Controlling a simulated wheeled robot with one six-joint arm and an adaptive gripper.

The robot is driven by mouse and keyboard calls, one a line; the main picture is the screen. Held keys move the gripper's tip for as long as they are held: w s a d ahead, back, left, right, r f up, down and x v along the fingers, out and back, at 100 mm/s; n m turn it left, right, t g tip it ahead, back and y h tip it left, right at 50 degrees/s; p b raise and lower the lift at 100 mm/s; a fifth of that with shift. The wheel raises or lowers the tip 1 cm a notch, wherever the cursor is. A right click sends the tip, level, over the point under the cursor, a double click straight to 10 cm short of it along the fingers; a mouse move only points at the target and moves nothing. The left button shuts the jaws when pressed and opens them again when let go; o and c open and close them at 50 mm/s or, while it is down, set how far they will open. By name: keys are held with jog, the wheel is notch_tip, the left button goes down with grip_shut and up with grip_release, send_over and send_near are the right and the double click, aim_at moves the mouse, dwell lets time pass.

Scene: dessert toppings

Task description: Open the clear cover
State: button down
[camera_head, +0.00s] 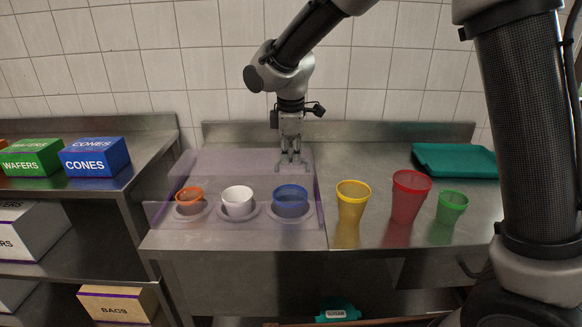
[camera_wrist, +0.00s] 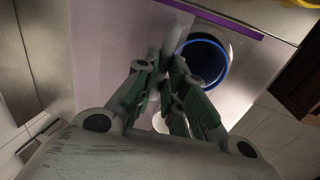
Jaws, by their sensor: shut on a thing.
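The clear cover (camera_head: 228,166) is a see-through, purple-tinted sheet on the left part of the steel counter. An orange bowl (camera_head: 189,197), a white bowl (camera_head: 238,204) and a blue bowl (camera_head: 290,203) show within its outline, in round holders. My gripper (camera_head: 291,163) points down at the cover's right part, behind the blue bowl. In the wrist view, its fingers (camera_wrist: 170,65) are closed on a pale bar, apparently the cover's handle (camera_wrist: 178,32). The cover's purple edge (camera_wrist: 218,18) crosses the top there. How far the cover is raised is hard to tell.
A yellow cup (camera_head: 352,207), a red cup (camera_head: 409,202) and a green cup (camera_head: 451,208) stand right of the cover. A teal tray (camera_head: 455,161) lies at the back right. A shelf with boxes (camera_head: 95,157) stands left. The tiled wall is close behind.

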jog(key=w, duration=0.7)
jog(key=shift+d, duration=0.1)
jog(key=c, duration=1.5)
grip_release()
jog(key=shift+s, duration=0.1)
jog(key=r, duration=0.4)
jog(key=s+r, duration=0.1)
jog(key=r, duration=0.3)
jog(key=s+r, duration=0.1)
jog(key=r, duration=0.2)
jog(key=shift+s+r, duration=0.15)
jog(key=shift+r, duration=0.25)
